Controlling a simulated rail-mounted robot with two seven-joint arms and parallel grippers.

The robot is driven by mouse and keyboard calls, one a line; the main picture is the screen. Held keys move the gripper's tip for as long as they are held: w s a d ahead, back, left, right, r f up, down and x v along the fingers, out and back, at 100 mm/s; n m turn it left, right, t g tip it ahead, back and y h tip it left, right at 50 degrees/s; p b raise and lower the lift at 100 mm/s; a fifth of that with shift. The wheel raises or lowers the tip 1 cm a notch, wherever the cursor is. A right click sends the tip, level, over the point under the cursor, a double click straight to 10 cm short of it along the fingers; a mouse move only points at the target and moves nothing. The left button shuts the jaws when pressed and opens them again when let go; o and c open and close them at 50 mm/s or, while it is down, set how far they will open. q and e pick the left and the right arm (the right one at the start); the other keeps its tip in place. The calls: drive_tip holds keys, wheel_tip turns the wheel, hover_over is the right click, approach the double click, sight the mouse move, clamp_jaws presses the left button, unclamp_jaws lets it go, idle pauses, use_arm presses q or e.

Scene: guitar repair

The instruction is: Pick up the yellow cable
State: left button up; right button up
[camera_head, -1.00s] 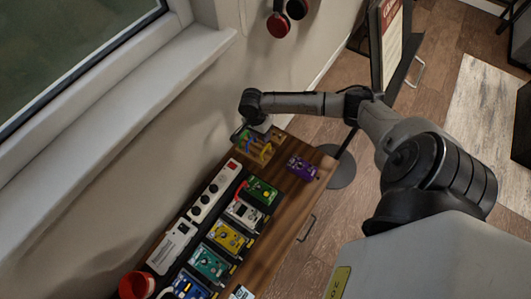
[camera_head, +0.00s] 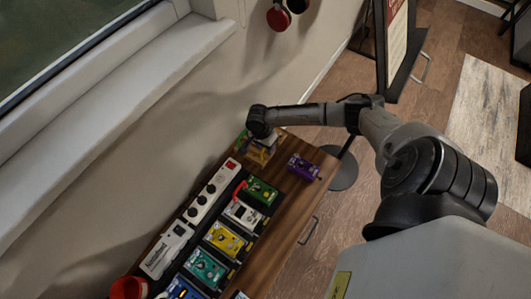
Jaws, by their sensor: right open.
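The yellow cable (camera_head: 260,156) lies with other coloured cables in a small open wooden box at the far end of the wooden table. My right gripper (camera_head: 264,140) is right over the box, pointing down, with its jaws open. My wrist hides much of the gripper and part of the box's contents. I cannot tell whether the fingers touch the yellow cable. My left gripper is out of view.
A purple pedal (camera_head: 303,167) stands right of the box. A white power strip (camera_head: 213,192) and a row of coloured pedals, including a green one (camera_head: 262,191) and a yellow one (camera_head: 225,239), lie nearer. A red cup (camera_head: 128,288) is at lower left. The wall borders the table's left side.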

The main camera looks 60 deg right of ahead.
drive_tip(key=shift+c, duration=0.5)
drive_tip(key=shift+c, duration=0.7)
clamp_jaws()
